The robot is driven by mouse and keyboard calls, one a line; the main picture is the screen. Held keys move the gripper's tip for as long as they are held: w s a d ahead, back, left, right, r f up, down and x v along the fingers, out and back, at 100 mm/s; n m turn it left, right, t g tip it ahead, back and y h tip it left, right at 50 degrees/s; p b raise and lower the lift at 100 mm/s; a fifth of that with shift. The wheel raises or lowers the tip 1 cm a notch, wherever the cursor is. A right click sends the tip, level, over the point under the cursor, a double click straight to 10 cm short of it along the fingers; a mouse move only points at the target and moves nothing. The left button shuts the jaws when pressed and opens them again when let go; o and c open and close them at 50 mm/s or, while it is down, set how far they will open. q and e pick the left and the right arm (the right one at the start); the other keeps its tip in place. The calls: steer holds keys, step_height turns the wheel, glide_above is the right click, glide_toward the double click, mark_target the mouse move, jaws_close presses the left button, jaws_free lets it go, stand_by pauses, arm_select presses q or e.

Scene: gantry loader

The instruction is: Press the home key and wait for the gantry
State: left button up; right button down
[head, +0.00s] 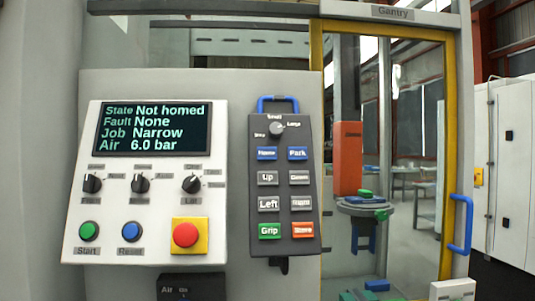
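The dark key pendant (284,186) hangs from a blue hook on the grey cabinet front. Its blue home key (267,153) is at the upper left, beside a blue Park key (298,153). The display (152,129) on the white control panel reads State Not homed, Fault None, Job Narrow, Air 6.0 bar. Neither of my grippers is in the head view.
The panel carries three rotary switches, a green Start button (88,231), a blue Reset button (131,231) and a red emergency stop (186,234). The door has a blue handle (461,224) and looks shut. White cabinets (505,170) stand at the right.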

arm_select(q)
steer(key=shift+s, duration=0.1)
jaws_close()
stand_by(1.3)
